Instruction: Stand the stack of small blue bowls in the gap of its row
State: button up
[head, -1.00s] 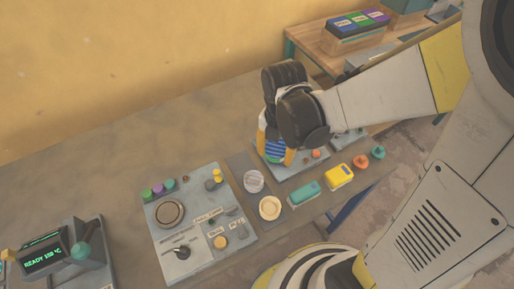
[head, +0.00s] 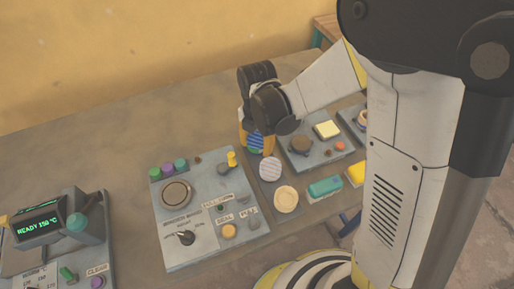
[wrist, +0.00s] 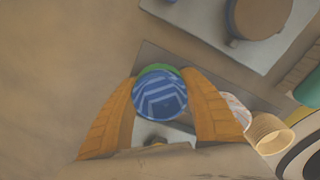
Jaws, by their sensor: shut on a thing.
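My gripper (head: 255,140) is shut on the stack of small blue bowls (head: 262,143), which has pale stripes. In the wrist view the stack (wrist: 160,98) sits between the two orange fingers, seen from above. A green edge (wrist: 158,69) shows just past it; I cannot tell what it belongs to. The row lies on a dark grey strip (head: 263,190), with a pale striped stack (head: 270,169) and a cream stack (head: 286,199) on it. My gripper is over the strip's far end, behind the pale stack. The blue stack's underside is hidden, so its contact is unclear.
A control panel (head: 165,236) with knobs and a round plate lies left of the strip. Another panel (head: 318,153) lies close on the right. A teal block (head: 325,187) and a yellow block (head: 356,173) stand at the front right. The table behind is clear.

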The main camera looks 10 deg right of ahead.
jog(key=shift+f, duration=0.2)
jog(key=o, duration=1.3)
jog(key=shift+o, duration=0.2)
jog(key=shift+r, duration=0.1)
jog(key=shift+r, duration=0.1)
